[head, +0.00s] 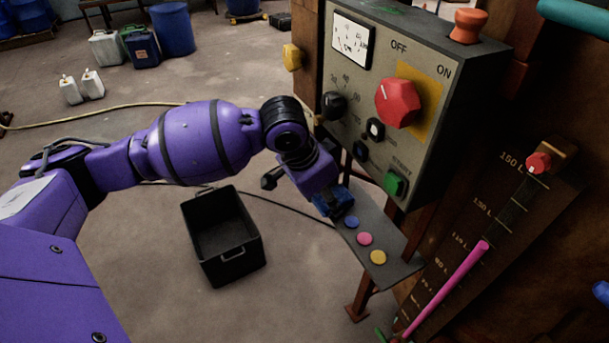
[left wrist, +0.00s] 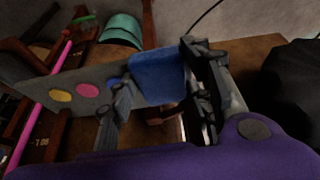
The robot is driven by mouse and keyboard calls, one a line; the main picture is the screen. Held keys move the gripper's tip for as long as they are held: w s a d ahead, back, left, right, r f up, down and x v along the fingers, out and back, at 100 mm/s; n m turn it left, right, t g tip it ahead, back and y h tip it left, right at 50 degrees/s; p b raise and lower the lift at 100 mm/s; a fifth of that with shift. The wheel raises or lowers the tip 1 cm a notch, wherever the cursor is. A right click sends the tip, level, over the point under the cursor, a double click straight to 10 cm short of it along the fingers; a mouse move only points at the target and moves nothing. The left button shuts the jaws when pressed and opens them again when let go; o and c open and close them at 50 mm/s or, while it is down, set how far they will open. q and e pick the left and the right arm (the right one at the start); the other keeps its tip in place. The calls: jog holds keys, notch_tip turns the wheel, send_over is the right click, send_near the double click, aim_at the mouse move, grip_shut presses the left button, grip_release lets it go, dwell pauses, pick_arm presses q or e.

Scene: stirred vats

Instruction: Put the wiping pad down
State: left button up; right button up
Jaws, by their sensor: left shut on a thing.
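My left gripper (left wrist: 158,92) is shut on the blue wiping pad (left wrist: 157,72), which sits between its two fingers in the left wrist view. In the head view the pad (head: 340,199) shows beside the gripper, at the near-left end of a grey shelf (head: 388,238) under the control box. I cannot tell whether the pad touches the shelf. The shelf carries a blue disc (head: 351,222), a pink disc (head: 364,239) and a yellow disc (head: 378,257) in a row. My right gripper is not in view.
The control box (head: 443,97) with a red knob (head: 398,102) and green button (head: 395,184) stands just above the shelf. A level gauge with a pink column (head: 446,288) is at right. A black crate (head: 248,266) sits on the floor below my left arm.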

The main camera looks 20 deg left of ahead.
pick_arm(q)
jog(key=shift+w+d+r, duration=0.1)
jog(key=shift+w+r, duration=0.1)
jog(key=shift+r, duration=0.05)
jog(key=shift+s+f, duration=0.1)
jog(key=shift+f, duration=0.1)
jog(key=o, duration=1)
